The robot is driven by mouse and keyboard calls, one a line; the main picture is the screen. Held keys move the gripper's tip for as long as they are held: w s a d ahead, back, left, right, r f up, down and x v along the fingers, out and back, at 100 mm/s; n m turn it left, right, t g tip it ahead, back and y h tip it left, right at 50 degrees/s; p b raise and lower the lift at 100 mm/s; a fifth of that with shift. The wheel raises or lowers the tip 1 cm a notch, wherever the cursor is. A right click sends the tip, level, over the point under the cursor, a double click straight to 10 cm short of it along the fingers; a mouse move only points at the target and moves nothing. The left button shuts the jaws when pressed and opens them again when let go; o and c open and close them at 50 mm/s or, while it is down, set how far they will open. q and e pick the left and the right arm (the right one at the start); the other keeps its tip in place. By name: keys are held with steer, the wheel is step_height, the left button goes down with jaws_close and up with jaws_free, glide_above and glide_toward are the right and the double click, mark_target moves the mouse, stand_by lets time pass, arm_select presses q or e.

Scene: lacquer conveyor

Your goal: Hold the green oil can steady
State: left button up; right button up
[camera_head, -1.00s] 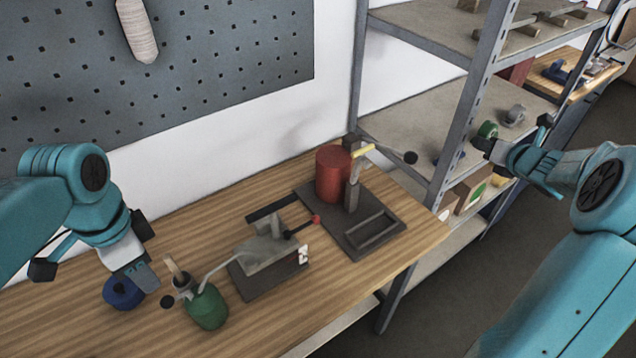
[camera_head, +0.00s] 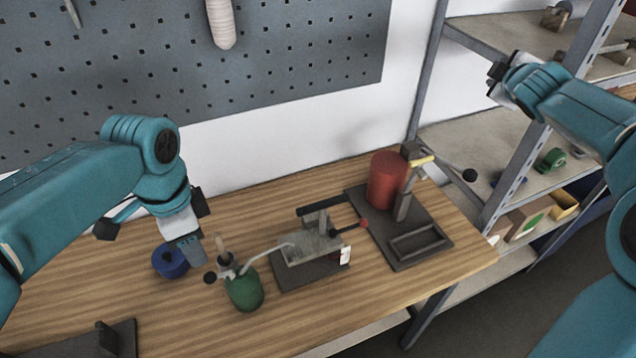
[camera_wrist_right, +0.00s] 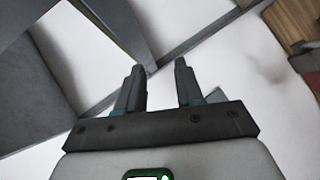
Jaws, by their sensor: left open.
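The green oil can (camera_head: 245,291) stands upright on the wooden bench in the head view, with a thin pale spout reaching right and a wooden-tipped pump part on top. My left gripper (camera_head: 191,250) is open just up and left of the can, pointing down. It looks apart from the can, and nothing shows between its fingers. My right gripper (camera_head: 498,82) is raised in front of the shelving, far from the can. In the right wrist view its two fingers (camera_wrist_right: 162,82) stand apart with nothing between them.
A blue tape roll (camera_head: 170,261) sits beside the left gripper. Right of the can are a grey clamp-like fixture (camera_head: 312,247) and a dark base (camera_head: 410,248) carrying a red cylinder (camera_head: 387,180). Metal shelving (camera_head: 490,150) stands at right. Bare bench (camera_head: 180,315) lies front left.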

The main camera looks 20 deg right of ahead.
steer(key=w+a+f+m+g+y, duration=0.2)
steer(key=w+a+f+m+g, duration=0.15)
steer(key=a+m, duration=0.6)
steer(key=w+a+f+m+g+y, duration=0.2)
steer(key=w+a+f+m, duration=0.3)
steer(key=a, duration=0.7)
steer(key=s+a+f+m+g+y, duration=0.1)
steer(key=s+a+m+g, duration=0.25)
steer(key=a, duration=0.65)
steer(key=s+a+f+m+g+y, duration=0.15)
steer(key=s+a+m, duration=0.3)
steer(key=a, duration=0.55)
steer(key=s+a+f+m+g+y, duration=0.1)
steer(key=s+a+m+g+y, duration=0.2)
steer(key=a, duration=0.7)
steer(key=s+f+h, duration=0.1)
steer(key=s+f, duration=0.3)
steer(key=f, duration=1)
steer(key=shift+f, duration=0.3)
steer(key=shift+s+a, duration=0.1)
jaws_close()
arm_select(q)
jaws_close()
